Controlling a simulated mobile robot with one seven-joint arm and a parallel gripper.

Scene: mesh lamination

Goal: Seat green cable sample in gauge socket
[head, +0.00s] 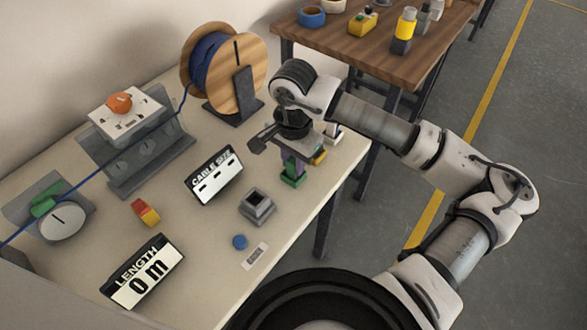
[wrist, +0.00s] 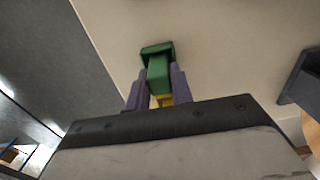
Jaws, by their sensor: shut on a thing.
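The green cable sample (head: 292,180) is at the right part of the cream table in the head view. My gripper (head: 293,166) points down with its purple fingers shut on the sample. In the wrist view the green sample (wrist: 157,65) sits between the two fingers (wrist: 155,85). I cannot tell whether its lower end touches the table. The gauge socket (head: 257,204), a grey block with a square dark opening, stands to the left and nearer the front edge, apart from the sample. The socket looks empty.
A yellow piece (head: 319,156) stands just right of my gripper. The "CABLE" sign (head: 214,175), a blue disc (head: 239,242) and a small label (head: 255,256) are around the socket. A cable spool (head: 250,62) stands behind. The table's front edge is close to the socket.

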